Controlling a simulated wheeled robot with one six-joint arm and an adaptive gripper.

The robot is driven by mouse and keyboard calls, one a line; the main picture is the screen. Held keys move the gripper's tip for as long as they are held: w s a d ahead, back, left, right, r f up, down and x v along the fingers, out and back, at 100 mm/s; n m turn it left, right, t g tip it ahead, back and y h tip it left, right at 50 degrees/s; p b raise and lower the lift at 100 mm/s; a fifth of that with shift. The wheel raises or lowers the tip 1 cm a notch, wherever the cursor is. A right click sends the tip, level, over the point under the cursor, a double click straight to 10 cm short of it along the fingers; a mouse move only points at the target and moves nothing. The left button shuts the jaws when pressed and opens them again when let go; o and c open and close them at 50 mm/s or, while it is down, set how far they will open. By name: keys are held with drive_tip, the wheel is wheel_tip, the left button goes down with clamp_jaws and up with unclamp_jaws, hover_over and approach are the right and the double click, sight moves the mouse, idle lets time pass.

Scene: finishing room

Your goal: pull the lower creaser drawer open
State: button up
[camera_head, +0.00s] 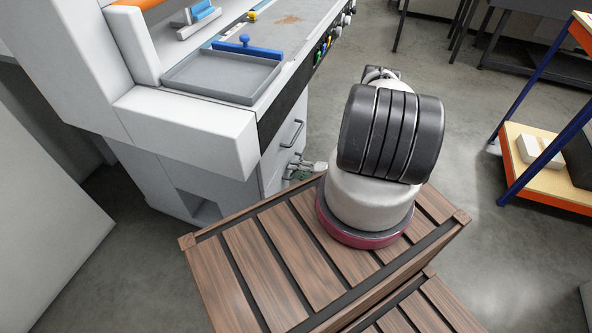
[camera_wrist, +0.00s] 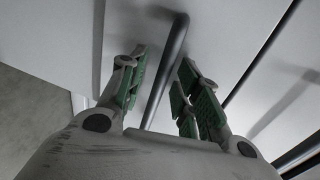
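The white creaser (camera_head: 190,125) stands at the left of the head view. A dark bar handle (camera_head: 291,133) shows on its front, above my gripper (camera_head: 302,170). My gripper is low at the creaser's front, partly hidden behind my arm. In the wrist view, my gripper (camera_wrist: 164,62) is open, its green-padded fingers on either side of a dark bar handle (camera_wrist: 172,50). Gaps show between the bar and both pads. The pale drawer front (camera_wrist: 225,35) behind the bar looks closed. The lower handle is not clear in the head view.
A grey tray (camera_head: 222,78) with a blue bar lies on top of the creaser. A shelf rack (camera_head: 540,165) with blue posts stands at the right. Bare concrete floor (camera_head: 470,110) lies between the creaser and the rack.

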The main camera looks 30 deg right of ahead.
clamp_jaws()
idle(0.3)
